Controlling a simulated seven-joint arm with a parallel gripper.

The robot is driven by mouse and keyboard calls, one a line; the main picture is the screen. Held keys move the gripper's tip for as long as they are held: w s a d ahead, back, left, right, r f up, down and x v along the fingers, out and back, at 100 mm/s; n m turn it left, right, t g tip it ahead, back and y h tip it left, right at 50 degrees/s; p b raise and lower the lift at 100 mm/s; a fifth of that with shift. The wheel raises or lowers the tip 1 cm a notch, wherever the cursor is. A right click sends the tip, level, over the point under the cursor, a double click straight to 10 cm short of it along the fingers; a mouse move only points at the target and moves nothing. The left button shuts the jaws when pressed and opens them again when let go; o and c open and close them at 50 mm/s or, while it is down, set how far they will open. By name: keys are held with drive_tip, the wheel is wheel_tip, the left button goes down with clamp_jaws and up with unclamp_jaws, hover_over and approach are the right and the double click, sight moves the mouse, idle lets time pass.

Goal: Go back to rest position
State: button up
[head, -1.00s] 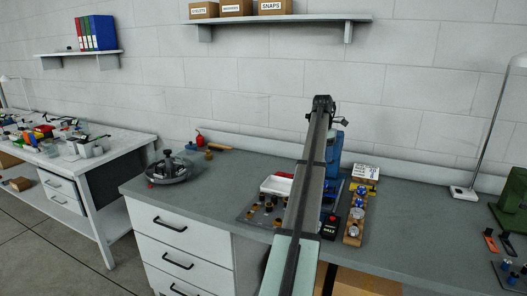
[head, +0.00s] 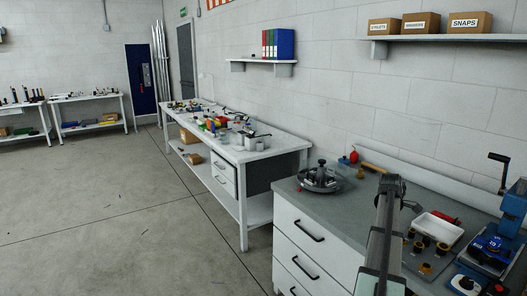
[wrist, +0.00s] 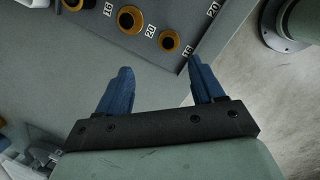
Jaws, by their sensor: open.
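My gripper shows in the wrist view (wrist: 158,82), with two blue fingers spread apart and nothing between them. Beyond the fingertips lies a dark grey board (wrist: 190,14) with round brass-and-black parts (wrist: 169,41) and number labels such as 16 and 20. In the head view my arm reaches up at the lower right over the front of the grey workbench (head: 338,203). The gripper itself cannot be made out there.
A white tray (head: 438,229) and a blue hand press (head: 512,215) stand right of my arm. A round dark turntable (head: 320,178) sits on the bench's left. A second, cluttered bench (head: 262,154) stands behind left. The floor at left is clear.

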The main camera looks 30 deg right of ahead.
drive_tip(key=w+a+f+m, duration=0.1)
drive_tip(key=w+a+f, duration=0.3)
drive_tip(key=a+f, duration=0.45)
drive_tip(key=w+a+f, duration=0.3)
drive_tip(key=a+f, duration=0.3)
drive_tip(key=a, duration=0.6)
drive_tip(key=w+a+f+m, duration=0.1)
drive_tip(key=w+a+f, duration=0.3)
drive_tip(key=a+f, duration=0.45)
drive_tip(key=s+a+f+m+g+y, duration=0.1)
drive_tip(key=s+a+f, duration=0.1)
drive_tip(key=a+f, duration=0.55)
drive_tip(key=s+a+f+g+y, duration=0.1)
drive_tip(key=s+a+f, duration=0.3)
drive_tip(key=a, duration=0.6)
drive_tip(key=s+a+f+m+g, duration=0.2)
drive_tip(key=s+a+f, duration=0.5)
drive_tip(key=s+a, duration=0.3)
drive_tip(key=s+a+f+m+g, duration=0.2)
drive_tip(key=s+a+f, duration=0.6)
drive_tip(key=s, duration=0.4)
drive_tip(key=shift+a+f, duration=0.3)
drive_tip(key=shift+a, duration=0.6)
